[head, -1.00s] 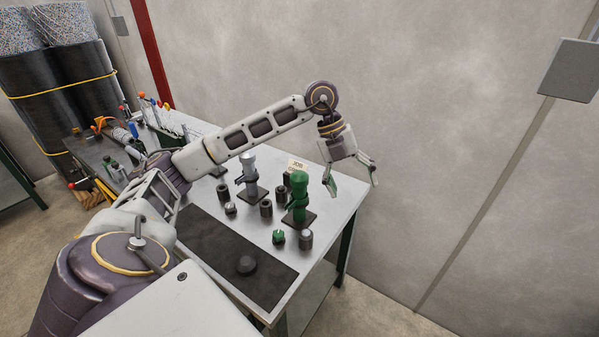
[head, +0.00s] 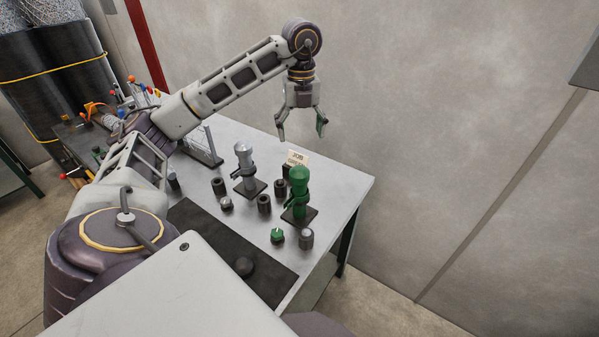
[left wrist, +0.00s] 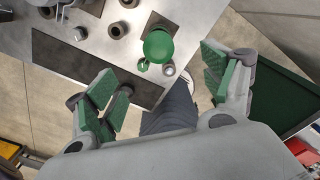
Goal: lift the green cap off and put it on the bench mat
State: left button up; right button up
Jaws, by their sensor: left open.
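The green post (head: 299,185) stands upright on a dark square base, near the right side of the bench, with a rounded green top. From above, this round green top shows in the left wrist view (left wrist: 158,46). A small green piece (head: 277,237) sits on the bench in front of it. I cannot tell for sure which is the cap. The dark bench mat (head: 205,225) lies along the front edge. My left gripper (head: 301,128) is open and empty, pointing down, above and behind the green post. Its spread fingers also show in the left wrist view (left wrist: 165,85). My right gripper is not in view.
A grey post (head: 244,160) stands left of the green one. Several small dark and grey cylinders stand around both, including one (head: 306,239) beside the green piece. A small sign (head: 297,158) stands behind. A black round piece (head: 244,266) rests on the mat. Much of the mat is bare.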

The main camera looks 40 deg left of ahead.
aim_at(299, 166)
pick_arm(q)
notch_tip(299, 166, down, 3)
jog(key=shift+f+b, duration=0.15)
jog(key=shift+b, duration=0.45)
notch_tip(299, 166, down, 2)
jog(key=shift+a+f, duration=0.1)
jog(key=shift+f, duration=1.65)
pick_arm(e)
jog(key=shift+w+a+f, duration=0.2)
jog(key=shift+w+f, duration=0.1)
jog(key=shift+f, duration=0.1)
pick_arm(q)
jog(key=shift+s+a+f+p, duration=0.15)
jog(key=shift+f+p, duration=0.5)
jog(key=shift+f, duration=1.95)
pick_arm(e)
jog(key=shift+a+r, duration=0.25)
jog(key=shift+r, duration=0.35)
pick_arm(q)
jog(key=shift+c, duration=0.2)
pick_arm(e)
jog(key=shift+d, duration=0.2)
